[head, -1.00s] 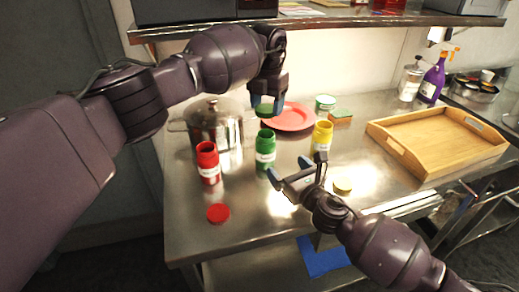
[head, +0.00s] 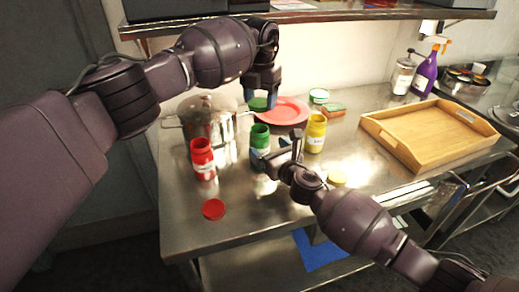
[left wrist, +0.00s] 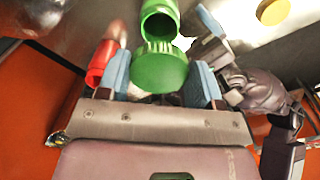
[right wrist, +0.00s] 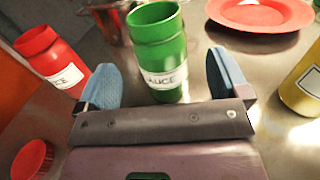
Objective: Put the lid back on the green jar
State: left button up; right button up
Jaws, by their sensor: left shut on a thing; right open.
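The open green jar (head: 260,138) stands upright on the steel counter, between the red and yellow jars. My left gripper (head: 259,100) is shut on the green lid (head: 258,104) and holds it above and a little behind the jar. In the left wrist view the green lid (left wrist: 160,68) sits between the blue fingertips, with the green jar (left wrist: 160,20) just beyond it. My right gripper (head: 270,158) is open and low at the front of the jar. In the right wrist view the green jar (right wrist: 158,50) stands between its spread fingers, with its label facing me.
An open red jar (head: 202,160) stands left, with a red lid (head: 213,209) in front. An open yellow jar (head: 315,133) stands right, with a yellow lid (head: 337,179) near my right arm. A pot (head: 205,122), red plate (head: 290,108) and wooden tray (head: 425,135) are behind and right.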

aim_at(265, 144)
jog(key=shift+x, duration=2.6)
jog(key=c, duration=1.3)
pick_arm(q)
jog(key=shift+f, duration=2.5)
pick_arm(e)
jog(key=shift+c, duration=0.3)
